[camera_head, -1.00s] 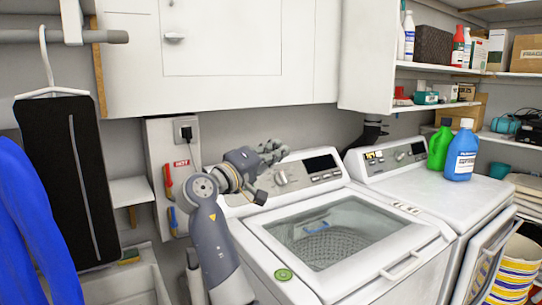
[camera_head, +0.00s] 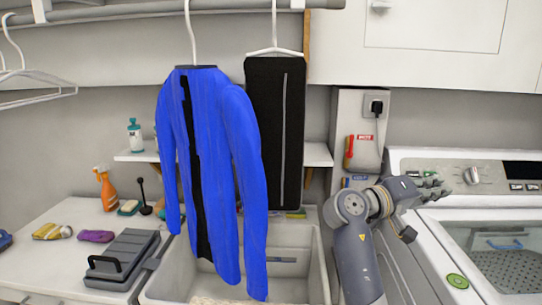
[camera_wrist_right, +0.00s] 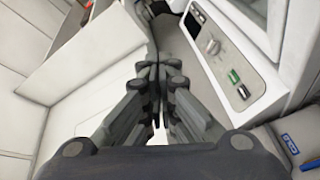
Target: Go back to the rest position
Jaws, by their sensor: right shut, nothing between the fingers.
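My right gripper (camera_head: 432,188) is in front of the washing machine's control panel at the right of the head view. Its arm rises from the bottom of the picture. In the right wrist view the gripper's fingers (camera_wrist_right: 160,100) are together with nothing between them. The white washing machine (camera_head: 450,225) stands just beside it, and its panel with a knob also shows in the wrist view (camera_wrist_right: 232,62). I cannot tell whether the gripper touches the machine. My left gripper is not in view.
A blue jacket (camera_head: 240,150) and a black garment (camera_head: 275,110) hang from a rail over a sink (camera_head: 318,280). A counter (camera_head: 60,225) at left holds a spray bottle (camera_head: 106,188) and a dark grey case (camera_head: 125,258). A wall cabinet (camera_head: 440,60) hangs above the gripper.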

